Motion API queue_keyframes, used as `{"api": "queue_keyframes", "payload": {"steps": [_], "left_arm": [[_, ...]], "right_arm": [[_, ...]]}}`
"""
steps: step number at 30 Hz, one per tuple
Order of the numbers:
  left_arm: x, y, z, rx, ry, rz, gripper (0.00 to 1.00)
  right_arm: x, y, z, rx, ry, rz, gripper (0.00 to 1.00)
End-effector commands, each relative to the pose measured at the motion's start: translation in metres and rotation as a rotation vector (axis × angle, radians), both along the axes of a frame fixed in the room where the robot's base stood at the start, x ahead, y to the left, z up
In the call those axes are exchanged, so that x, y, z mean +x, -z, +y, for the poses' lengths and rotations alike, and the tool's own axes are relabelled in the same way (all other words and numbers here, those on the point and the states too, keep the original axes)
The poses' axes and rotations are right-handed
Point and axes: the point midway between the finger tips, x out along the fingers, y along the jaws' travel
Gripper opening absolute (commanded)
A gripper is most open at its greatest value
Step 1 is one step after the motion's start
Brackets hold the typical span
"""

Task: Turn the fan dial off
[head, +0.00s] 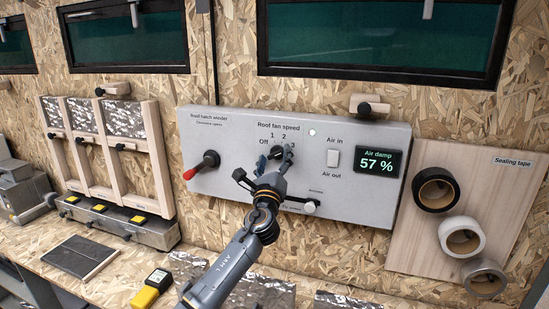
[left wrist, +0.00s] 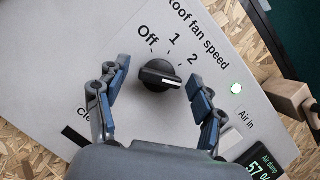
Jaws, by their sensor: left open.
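The black fan dial (left wrist: 158,75) sits on the grey control panel (head: 235,185), under "Roof fan speed". In the left wrist view, its white mark points right and slightly down, past the 2; a finger hides the label there. In the head view, the dial (head: 277,150) is partly hidden by my gripper. My left gripper (head: 263,168) is open in front of it. In the left wrist view, its two fingers (left wrist: 159,73) stand on either side of the dial, with gaps between. I cannot tell how far they are from the panel. My right gripper is not in view.
The panel also has a red-tipped lever (head: 203,165), a white rocker switch (head: 333,158), a lower slider knob (head: 310,207) and a display (head: 377,162) reading 57 %. Tape rolls (head: 463,237) hang at the right. A yellow device (head: 152,288) lies on the bench.

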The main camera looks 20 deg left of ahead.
Motion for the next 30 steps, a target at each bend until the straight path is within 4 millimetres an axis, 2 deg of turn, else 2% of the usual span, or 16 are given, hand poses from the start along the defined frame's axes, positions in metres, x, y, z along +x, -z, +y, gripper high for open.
{"api": "queue_keyframes", "payload": {"steps": [5,8,13,14,23,30], "left_arm": [[-0.0001,0.0001,-0.0002,0.000,0.000,0.000,0.68],[-0.0002,0.0001,-0.0002,0.000,0.000,0.000,0.52],[-0.0002,0.0001,-0.0002,0.000,0.000,0.000,0.17],[-0.0002,0.0001,-0.0002,0.000,0.000,0.000,0.13],[-0.0004,0.0001,-0.0008,-0.034,0.001,0.001,0.13],[-0.0004,-0.0005,-0.0019,-0.165,0.002,0.004,0.14]], "right_arm": [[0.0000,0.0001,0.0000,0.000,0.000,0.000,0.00],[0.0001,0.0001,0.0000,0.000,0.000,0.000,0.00],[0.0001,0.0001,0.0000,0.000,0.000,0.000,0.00],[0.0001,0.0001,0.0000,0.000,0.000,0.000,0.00],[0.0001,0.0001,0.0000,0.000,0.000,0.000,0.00],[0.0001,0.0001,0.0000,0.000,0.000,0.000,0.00]]}}
